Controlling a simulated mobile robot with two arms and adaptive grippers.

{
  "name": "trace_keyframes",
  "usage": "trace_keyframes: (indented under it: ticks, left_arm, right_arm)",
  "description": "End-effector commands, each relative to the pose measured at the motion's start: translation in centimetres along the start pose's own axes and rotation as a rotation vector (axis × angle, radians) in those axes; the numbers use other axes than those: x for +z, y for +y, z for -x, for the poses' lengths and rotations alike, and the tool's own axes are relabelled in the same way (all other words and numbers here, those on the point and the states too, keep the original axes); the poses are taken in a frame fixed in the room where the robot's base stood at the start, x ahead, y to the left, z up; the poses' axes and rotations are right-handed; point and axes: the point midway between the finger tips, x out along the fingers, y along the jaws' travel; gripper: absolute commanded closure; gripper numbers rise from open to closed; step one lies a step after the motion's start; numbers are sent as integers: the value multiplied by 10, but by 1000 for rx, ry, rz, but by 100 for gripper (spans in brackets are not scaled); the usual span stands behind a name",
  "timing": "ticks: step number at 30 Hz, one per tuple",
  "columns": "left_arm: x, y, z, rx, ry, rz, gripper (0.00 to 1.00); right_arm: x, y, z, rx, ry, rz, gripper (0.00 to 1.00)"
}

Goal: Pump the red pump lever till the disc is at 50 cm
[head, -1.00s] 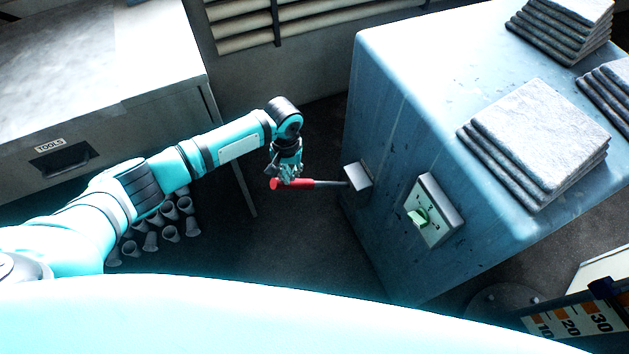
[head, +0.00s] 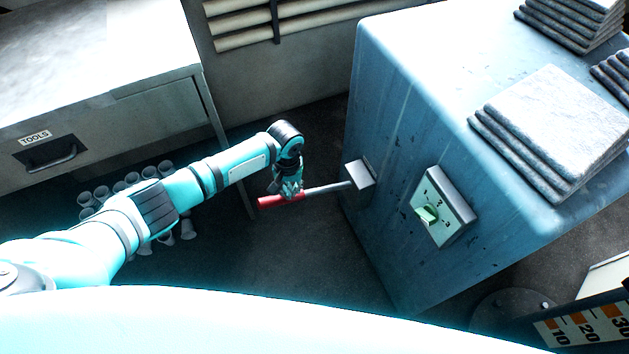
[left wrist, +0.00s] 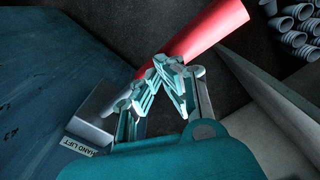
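The red pump lever (head: 272,202) sticks out to the left from a grey socket (head: 360,174) on the side of the blue cabinet, on a grey shaft. Its red end sits lower than its socket end. My left gripper (head: 290,190) is at the lever, near the inner end of the red grip. In the left wrist view the red lever (left wrist: 208,28) passes just beyond my left fingers (left wrist: 166,68), whose tips are together against it. I cannot tell whether they enclose it. The scale (head: 590,325) shows 10, 20 and 30 at lower right. The disc is not visible.
The blue cabinet (head: 385,120) carries stacked grey slabs (head: 555,115) and a dial plate with a green knob (head: 427,214). A drawer unit marked TOOLS (head: 100,125) stands at left. Several small grey cups (head: 188,230) are on the floor. A "HAND LIFT" label (left wrist: 80,147) is beside the socket.

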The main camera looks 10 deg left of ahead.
Motion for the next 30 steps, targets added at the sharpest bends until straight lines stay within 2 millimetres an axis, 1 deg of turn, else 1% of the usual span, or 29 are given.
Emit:
trace_keyframes:
  ticks: [1,9,13,14,16,24,25,29,30]
  left_arm:
    - [1,0,-11,0,-2,0,100]
    - [1,1,-39,1,-2,0,100]
    - [1,0,-52,1,-2,0,100]
    - [1,0,-53,1,-1,0,100]
    - [1,0,-57,1,-1,0,100]
    - [1,2,-74,3,-1,-1,100]
    - [0,2,-70,4,1,-1,100]
    - [1,2,-70,3,0,-1,100]
    - [0,2,-59,4,1,-1,100]
  right_arm:
    - [1,-1,-8,-1,1,2,60]
    - [1,-7,-26,-8,6,1,60]
    - [0,-1,-35,0,6,-3,60]
    - [0,4,-35,6,1,-3,60]
    - [-9,13,-35,17,3,-4,60]
    - [-38,11,-36,15,24,-7,60]
    - [-36,11,-34,15,19,-6,60]
    - [-27,9,-36,12,12,-5,60]
    - [-23,9,-27,12,8,-4,60]
